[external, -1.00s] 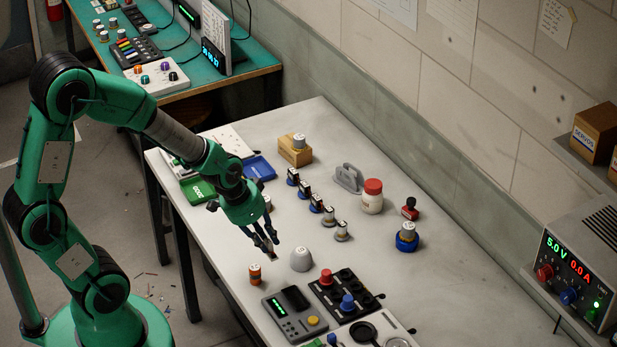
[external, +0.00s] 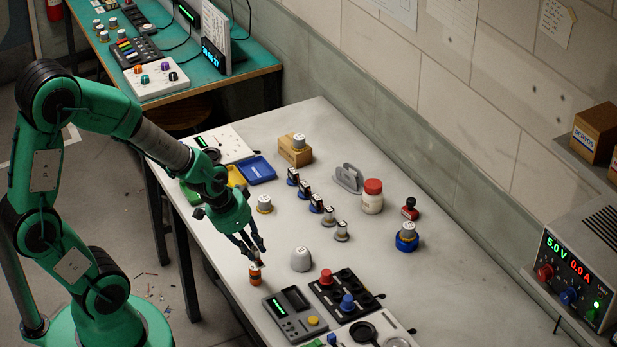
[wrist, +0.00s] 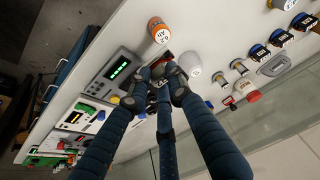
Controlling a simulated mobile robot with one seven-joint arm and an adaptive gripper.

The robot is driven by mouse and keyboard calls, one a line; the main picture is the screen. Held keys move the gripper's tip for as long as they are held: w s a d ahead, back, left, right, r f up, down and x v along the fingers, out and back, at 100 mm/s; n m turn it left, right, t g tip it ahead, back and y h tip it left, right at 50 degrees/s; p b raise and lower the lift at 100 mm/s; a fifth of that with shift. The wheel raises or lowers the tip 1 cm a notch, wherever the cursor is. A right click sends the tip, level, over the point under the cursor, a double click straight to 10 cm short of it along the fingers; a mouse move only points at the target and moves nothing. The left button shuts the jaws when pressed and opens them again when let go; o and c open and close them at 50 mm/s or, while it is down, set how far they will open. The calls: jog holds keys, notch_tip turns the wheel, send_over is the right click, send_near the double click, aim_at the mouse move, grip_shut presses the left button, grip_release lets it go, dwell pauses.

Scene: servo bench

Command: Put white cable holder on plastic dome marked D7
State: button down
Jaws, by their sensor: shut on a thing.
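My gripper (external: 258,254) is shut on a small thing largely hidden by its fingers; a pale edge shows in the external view. In the wrist view, the gripper (wrist: 158,78) has dark material and pale marks between its fingers. I cannot tell whether this is the white cable holder. A pale dome (external: 301,260) with a marked flat top stands on the bench, right of my gripper; its marking is too small to read. A grey slotted holder (external: 347,178) stands farther back.
An orange cylinder (external: 255,276) stands just below my gripper in the picture. A grey meter (external: 294,313) and a black block with red and blue knobs (external: 340,294) lie in front. Several white-topped cylinders stand behind. The right part of the bench (external: 460,290) is clear.

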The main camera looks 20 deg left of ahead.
jog(key=w+d, duration=0.2)
jog(key=w, duration=0.2)
jog(key=w+d+f+b, duration=0.1)
jog(key=w+d, duration=0.2)
jog(key=w, duration=0.1)
jog(key=w+d, duration=0.3)
jog(key=shift+w+f, duration=0.15)
jog(key=shift+w, duration=0.25)
jog(key=shift+w+d, duration=0.1)
jog(key=shift+w, duration=0.1)
jog(key=shift+w+d+f+b, duration=0.1)
jog(key=shift+w+f+b, duration=0.05)
jog(key=shift+f+b, duration=0.6)
jog(key=shift+f, duration=1.1)
jog(key=c, duration=1.6)
grip_release()
jog(key=shift+f, duration=0.1)
jog(key=shift+o, duration=0.2)
